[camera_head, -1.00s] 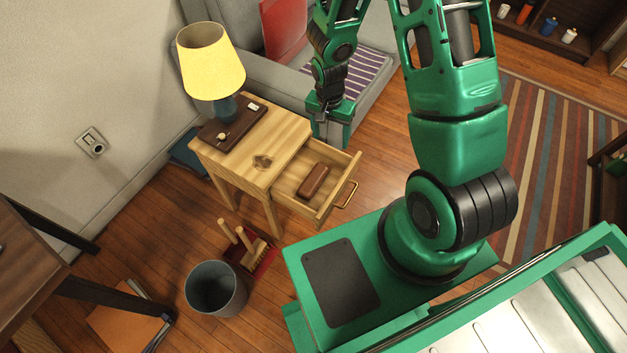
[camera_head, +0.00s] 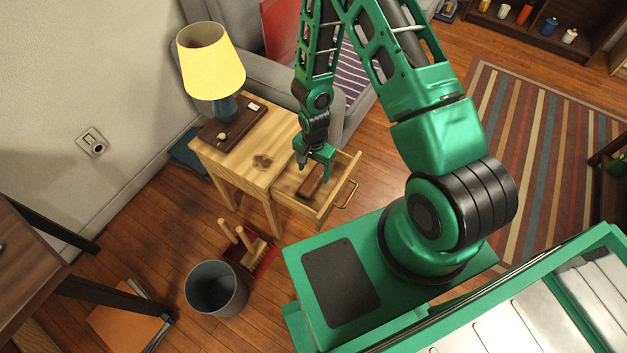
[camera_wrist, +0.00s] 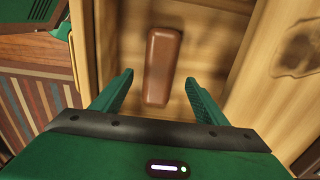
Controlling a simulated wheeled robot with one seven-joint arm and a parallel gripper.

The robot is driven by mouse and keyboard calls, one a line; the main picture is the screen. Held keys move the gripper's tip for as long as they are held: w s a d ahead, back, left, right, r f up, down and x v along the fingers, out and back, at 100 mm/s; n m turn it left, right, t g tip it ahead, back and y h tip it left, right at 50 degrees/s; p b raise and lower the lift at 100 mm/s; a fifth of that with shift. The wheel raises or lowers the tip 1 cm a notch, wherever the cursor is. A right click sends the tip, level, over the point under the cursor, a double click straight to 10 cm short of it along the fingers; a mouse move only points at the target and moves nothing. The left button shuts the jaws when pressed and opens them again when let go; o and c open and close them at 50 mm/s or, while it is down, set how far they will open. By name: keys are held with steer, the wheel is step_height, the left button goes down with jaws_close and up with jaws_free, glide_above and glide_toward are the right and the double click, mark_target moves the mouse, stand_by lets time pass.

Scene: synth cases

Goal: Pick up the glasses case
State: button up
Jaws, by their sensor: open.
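The glasses case (camera_head: 311,181) is a brown, rounded, oblong box lying in the open drawer (camera_head: 335,197) of the wooden nightstand. In the wrist view the case (camera_wrist: 162,62) lies lengthwise between and ahead of the two fingers, on the drawer's bare wooden floor. My gripper (camera_head: 317,171) is above the drawer, over the case, and partly covers it in the head view. In the wrist view my gripper (camera_wrist: 158,92) is open, with a finger on each side of the case's near end and nothing held.
Drawer walls (camera_wrist: 247,62) rise close on both sides. The nightstand top (camera_head: 262,150) carries a yellow-shaded lamp (camera_head: 209,66) and a dark tray (camera_head: 229,128) with small items. A grey armchair (camera_head: 255,72) stands behind. A grey bin (camera_head: 215,289) stands on the floor.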

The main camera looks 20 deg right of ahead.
mark_target(314, 177)
steer(key=shift+f, duration=2.6)
steer(key=c, duration=1.2)
